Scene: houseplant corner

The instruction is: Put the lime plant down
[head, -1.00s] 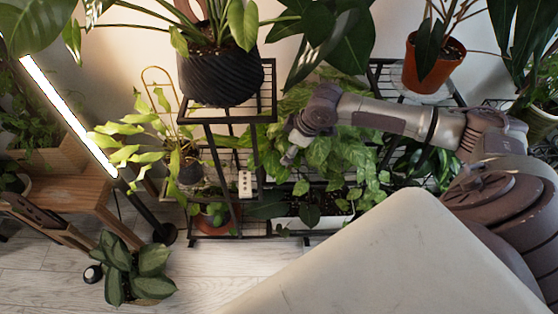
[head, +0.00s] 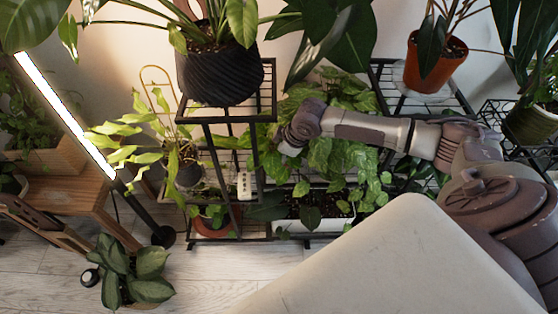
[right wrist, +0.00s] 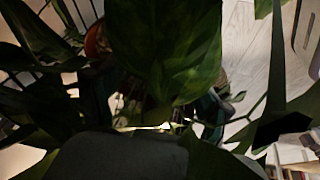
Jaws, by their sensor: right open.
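The plant that best matches lime is the yellow-green one (head: 150,128) with strappy leaves and a wire hoop, in a dark pot (head: 188,172) on the left part of the black rack. My right gripper (head: 285,150) is to the right of it, at the leafy middle of the rack, and its fingers barely show there. In the right wrist view the jaws (right wrist: 157,107) are apart, and a large dark green leaf (right wrist: 165,45) covers much of the space before them. I cannot tell whether it touches them. My left gripper is not in view.
A ribbed black pot (head: 220,75) stands on the rack's top left shelf (head: 262,105). An orange pot (head: 428,62) stands at the upper right. Trailing foliage (head: 335,150) crowds my right wrist. A lit tube lamp (head: 65,115) leans at the left. Floor (head: 215,268) is bare in front.

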